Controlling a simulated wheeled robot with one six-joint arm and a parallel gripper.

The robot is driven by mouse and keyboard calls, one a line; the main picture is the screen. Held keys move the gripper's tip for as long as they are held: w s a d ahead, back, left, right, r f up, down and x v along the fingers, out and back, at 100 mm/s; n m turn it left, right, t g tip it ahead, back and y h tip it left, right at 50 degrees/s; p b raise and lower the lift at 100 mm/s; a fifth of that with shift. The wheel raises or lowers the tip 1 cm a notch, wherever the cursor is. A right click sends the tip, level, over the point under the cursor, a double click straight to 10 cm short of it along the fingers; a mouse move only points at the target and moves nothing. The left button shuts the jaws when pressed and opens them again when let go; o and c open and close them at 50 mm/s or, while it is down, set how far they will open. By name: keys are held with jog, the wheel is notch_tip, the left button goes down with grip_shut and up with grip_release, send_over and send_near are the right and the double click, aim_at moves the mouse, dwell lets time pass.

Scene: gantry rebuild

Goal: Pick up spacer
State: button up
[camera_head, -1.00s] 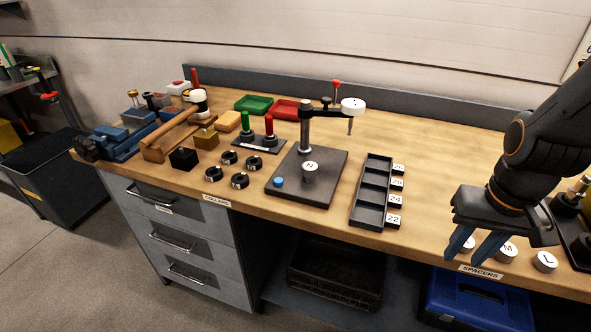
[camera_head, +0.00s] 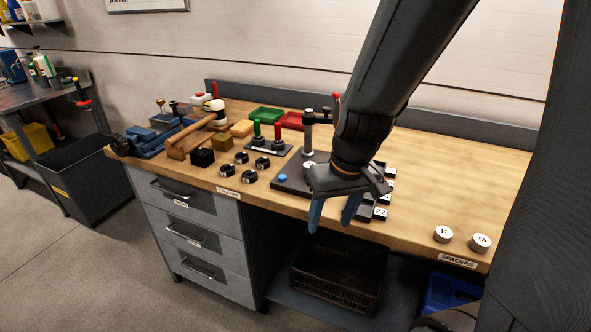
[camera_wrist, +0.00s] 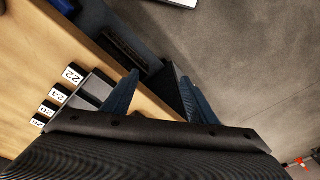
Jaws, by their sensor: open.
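Two white-topped round spacers stand upright near the bench's front edge at the right: the K spacer (camera_head: 443,234) and the M spacer (camera_head: 480,243). A "SPACERS" label (camera_head: 457,260) is on the edge below them. My gripper (camera_head: 332,222) is open and empty, pointing down at the bench's front edge, well left of the spacers. Its blue fingers also show in the wrist view (camera_wrist: 160,80), with nothing between them. A cylinder on the dark fixture plate (camera_head: 290,185) is mostly hidden behind my gripper.
My arm hides much of the numbered tray, whose labels (camera_wrist: 73,74) show in the wrist view. Several black collars (camera_head: 241,158) lie left of the plate. Bench top between tray and spacers is clear. A dark crate (camera_head: 335,287) sits on the shelf below.

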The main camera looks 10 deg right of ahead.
jog(key=w+d+r+n+t+p, duration=0.1)
jog(key=w+r, duration=0.2)
jog(key=w, duration=0.3)
jog(key=w+d+r+n+t+y+p, duration=0.1)
jog(key=w+r+t, duration=0.1)
jog(key=w, duration=0.3)
jog(key=w+d+r+n+t+p, duration=0.1)
jog(key=w+r, duration=0.2)
jog(key=w, duration=0.3)
jog(key=shift+x, duration=4.1)
jog(key=c, duration=1.3)
jog(key=shift+r, duration=0.15)
